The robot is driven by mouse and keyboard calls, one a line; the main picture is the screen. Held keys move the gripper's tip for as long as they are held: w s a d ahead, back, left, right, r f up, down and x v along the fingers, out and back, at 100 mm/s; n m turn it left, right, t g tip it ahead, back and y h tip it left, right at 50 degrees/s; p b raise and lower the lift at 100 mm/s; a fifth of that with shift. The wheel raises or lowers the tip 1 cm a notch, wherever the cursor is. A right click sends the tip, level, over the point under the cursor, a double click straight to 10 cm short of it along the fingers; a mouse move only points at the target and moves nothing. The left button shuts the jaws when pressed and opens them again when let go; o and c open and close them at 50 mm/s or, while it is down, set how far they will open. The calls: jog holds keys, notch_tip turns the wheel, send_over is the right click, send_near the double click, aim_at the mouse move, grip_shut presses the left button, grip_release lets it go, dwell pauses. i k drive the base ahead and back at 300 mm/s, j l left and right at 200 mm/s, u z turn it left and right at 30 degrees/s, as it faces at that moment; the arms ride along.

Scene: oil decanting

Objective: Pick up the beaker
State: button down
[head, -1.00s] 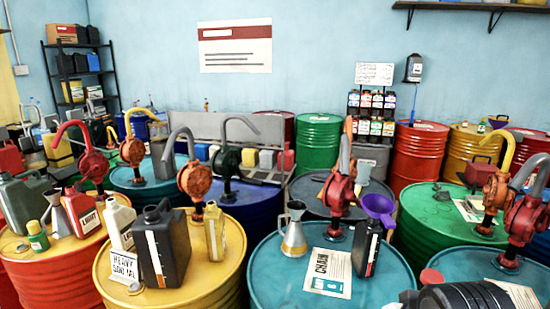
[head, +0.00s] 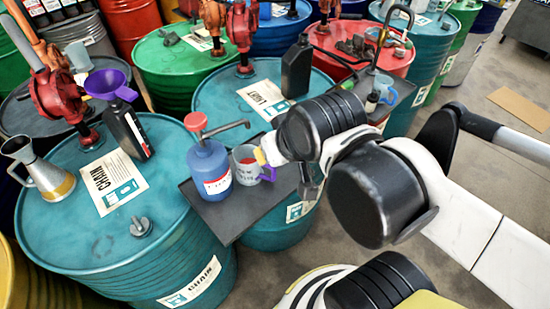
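A small translucent grey beaker (head: 246,170) with a reddish inside and dark print stands on a dark tray (head: 222,220) between two teal drums. It is just right of a blue pump bottle (head: 210,168) with a red top. My gripper (head: 266,156) is at the beaker's right side, with a pale and yellow tip close to its rim. A purple part shows at the beaker's right, below the tip. My arm's black and white links hide most of the gripper, so its opening and any contact with the beaker cannot be made out.
A teal drum (head: 60,225) at left carries a metal jug (head: 36,168), a purple funnel (head: 110,85), a black bottle (head: 126,130) and a label sheet. A black bottle (head: 297,68) stands on the drum behind. Bare floor (head: 465,95) lies to the right.

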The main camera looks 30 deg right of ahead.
aim_at(249, 173)
jog(key=k+j+z, duration=0.1)
jog(key=j+z, duration=0.25)
jog(key=k+j+z, duration=0.3)
jog(key=j, duration=0.25)
jog(key=k+j+z, duration=0.15)
jog(key=j+z, duration=0.2)
jog(key=k+j+z, duration=0.3)
jog(key=i+j, duration=0.05)
jog(key=j, duration=0.05)
